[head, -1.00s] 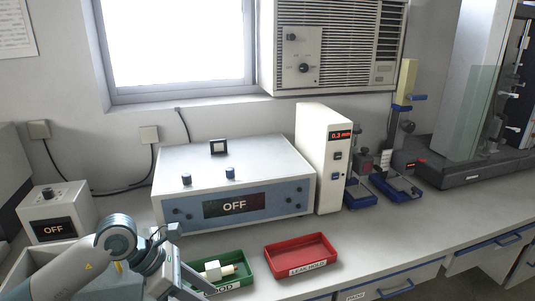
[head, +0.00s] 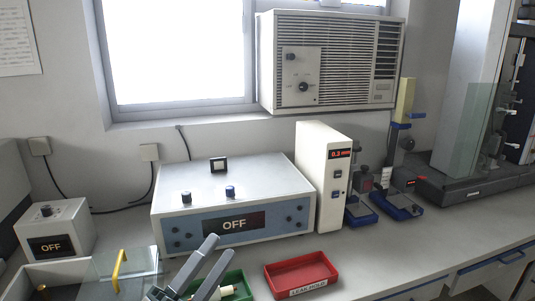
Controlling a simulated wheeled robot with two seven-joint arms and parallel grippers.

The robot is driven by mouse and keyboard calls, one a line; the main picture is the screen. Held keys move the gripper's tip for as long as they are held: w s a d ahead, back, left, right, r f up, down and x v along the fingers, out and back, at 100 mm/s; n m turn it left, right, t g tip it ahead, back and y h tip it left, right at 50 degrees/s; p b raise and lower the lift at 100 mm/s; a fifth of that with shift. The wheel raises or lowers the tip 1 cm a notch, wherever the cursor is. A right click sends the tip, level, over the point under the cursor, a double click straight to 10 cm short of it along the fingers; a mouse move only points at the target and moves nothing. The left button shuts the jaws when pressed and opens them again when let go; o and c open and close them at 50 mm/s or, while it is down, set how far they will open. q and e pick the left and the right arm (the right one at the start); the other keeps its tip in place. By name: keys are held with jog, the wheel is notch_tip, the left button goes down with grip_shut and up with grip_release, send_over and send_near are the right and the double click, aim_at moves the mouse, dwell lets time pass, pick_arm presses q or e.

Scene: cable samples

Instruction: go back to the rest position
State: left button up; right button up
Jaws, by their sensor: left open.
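My left gripper (head: 220,245) is at the bottom of the head view, its two grey fingers pointing up and to the right. The fingers are apart with nothing seen between them. They cross in front of the left part of a green tray (head: 243,283). A pale cable sample (head: 228,291) lies in that tray, partly hidden by the fingers and apart from the gap between them. My right gripper is not in view.
A red tray (head: 301,277) labelled LEAK HOLD looks empty. A clear panel with a yellow handle (head: 119,268) stands at lower left. Behind are a tester (head: 235,198) reading OFF, a white upright unit (head: 320,178) and a small OFF box (head: 55,230). Bench right of the red tray is clear.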

pick_arm(q)
jog(key=w+a+f+n+y, duration=0.1)
jog(key=a+f+n+y, duration=0.85)
jog(key=n+y, duration=0.3)
jog(key=s+a+f+n+g+y, duration=0.1)
jog(key=s+a+f+n+g, duration=0.15)
jog(key=f, duration=0.45)
jog(key=s+a+f+n+g+y, duration=0.2)
jog(key=s+f+n+g, duration=0.15)
jog(key=f, duration=0.35)
jog(key=s+d+f+n+g+h, duration=0.15)
jog(key=s+f+g, duration=0.35)
jog(key=s+f, duration=0.5)
jog(key=s+f+n+g, duration=0.3)
jog(key=s+f+g, duration=0.25)
jog(key=s, duration=0.75)
jog(key=w+d+f+t, duration=0.1)
jog(key=w+f, duration=0.2)
jog(key=f, duration=0.7)
jog(key=w+d+f+t, duration=0.1)
jog(key=w+d+f, duration=0.15)
jog(key=f, duration=0.85)
jog(key=s+f+t, duration=0.1)
jog(key=s+f, duration=0.1)
jog(key=f, duration=0.6)
jog(key=s+d+f+m+t+h, duration=0.1)
jog(key=s+f, duration=0.2)
jog(key=f, duration=0.6)
jog(key=shift+s+d, duration=0.15)
